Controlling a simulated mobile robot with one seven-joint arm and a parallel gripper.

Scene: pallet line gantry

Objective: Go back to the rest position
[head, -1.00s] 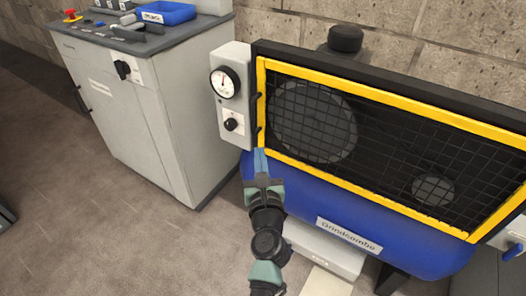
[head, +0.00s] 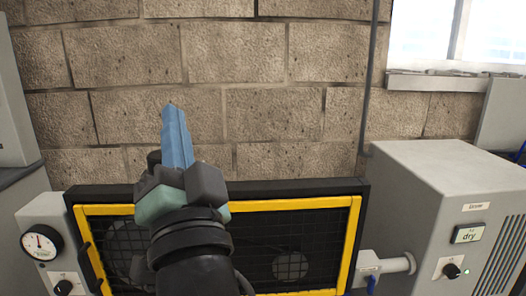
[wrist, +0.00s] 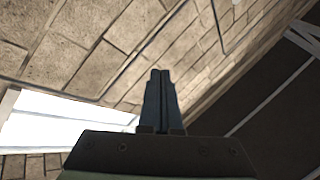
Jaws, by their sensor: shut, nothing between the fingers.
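My gripper (head: 174,112) is raised in front of the block wall in the head view, its blue fingers pointing up. My arm stands before the compressor's yellow-framed mesh guard (head: 300,204) and hides part of it. In the wrist view my gripper (wrist: 160,74) has its two dark fingers side by side and shut, with nothing between them. It is apart from everything in view.
A gauge box (head: 45,245) is at the lower left. A grey dryer cabinet (head: 425,195) stands at the right, joined by a pipe (head: 388,264). A thin conduit (head: 367,90) runs up the wall (head: 290,110). A window (head: 425,35) is at the upper right.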

